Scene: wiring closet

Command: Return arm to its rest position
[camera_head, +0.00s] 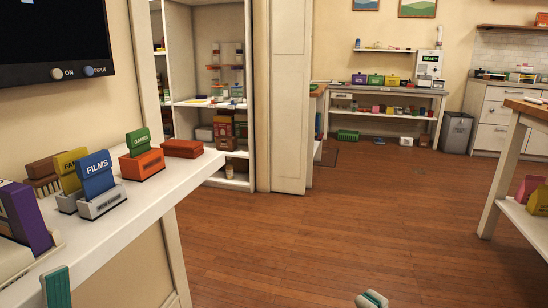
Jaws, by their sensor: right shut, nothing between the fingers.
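My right gripper (372,299) shows only as pale, teal-edged fingertips at the bottom edge, right of centre. It is shut and holds nothing, above the open wooden floor. The rest of the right arm is out of frame. A teal piece that looks like a fingertip of my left gripper (57,287) shows at the bottom left, in front of the white shelf (125,213). Whether the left gripper is open or shut cannot be made out.
Several cartridges stand on the shelf, among them blue FILMS (97,175) and green GAMES (138,142). A wall screen (50,35) hangs above. A table (520,110) stands at right, a workbench (385,88) at the back. The middle floor (320,240) is clear.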

